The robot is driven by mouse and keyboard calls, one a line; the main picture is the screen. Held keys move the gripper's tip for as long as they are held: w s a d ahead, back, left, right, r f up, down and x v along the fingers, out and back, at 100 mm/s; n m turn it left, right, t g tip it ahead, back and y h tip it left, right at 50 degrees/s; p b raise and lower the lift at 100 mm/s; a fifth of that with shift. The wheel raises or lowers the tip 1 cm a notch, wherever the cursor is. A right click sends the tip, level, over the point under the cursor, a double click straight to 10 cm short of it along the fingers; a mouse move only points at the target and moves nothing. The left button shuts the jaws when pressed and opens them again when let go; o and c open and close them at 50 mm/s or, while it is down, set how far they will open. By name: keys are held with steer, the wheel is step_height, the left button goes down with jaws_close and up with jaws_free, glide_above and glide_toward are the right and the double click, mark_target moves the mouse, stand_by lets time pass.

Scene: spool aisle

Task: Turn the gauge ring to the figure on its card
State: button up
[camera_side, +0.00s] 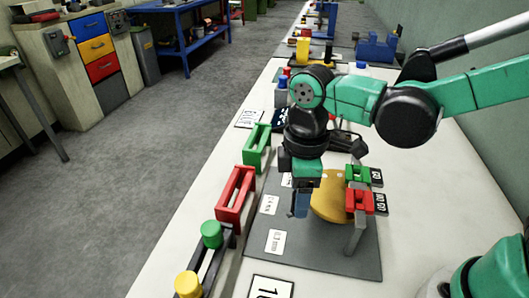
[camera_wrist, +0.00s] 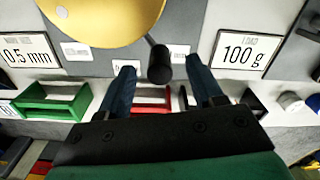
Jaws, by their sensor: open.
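A yellow disc (camera_side: 328,198), which looks like the gauge ring, sits on a grey board (camera_side: 340,262) on the bench. In the wrist view the yellow disc (camera_wrist: 100,18) is at the top left, with a dark rod ending in a black knob (camera_wrist: 159,66). My gripper (camera_side: 300,208) is at the disc's left side, pointing down. In the wrist view my gripper (camera_wrist: 163,80) is open, and the knob appears between its fingertips; I cannot tell how deep. Small cards lie on the board, including one (camera_side: 276,241). A larger card reads 100 g (camera_wrist: 241,50), another 0.5 mm (camera_wrist: 28,50).
Red (camera_side: 236,195) and green (camera_side: 257,148) frames stand left of the board. Green and yellow cylinders (camera_side: 211,234) stand at the front left. Red and green blocks with dark tags (camera_side: 362,201) stand right of the disc. The bench right of the board is clear.

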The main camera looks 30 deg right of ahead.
steer(key=shift+f, duration=0.8)
jaws_close()
stand_by(0.9)
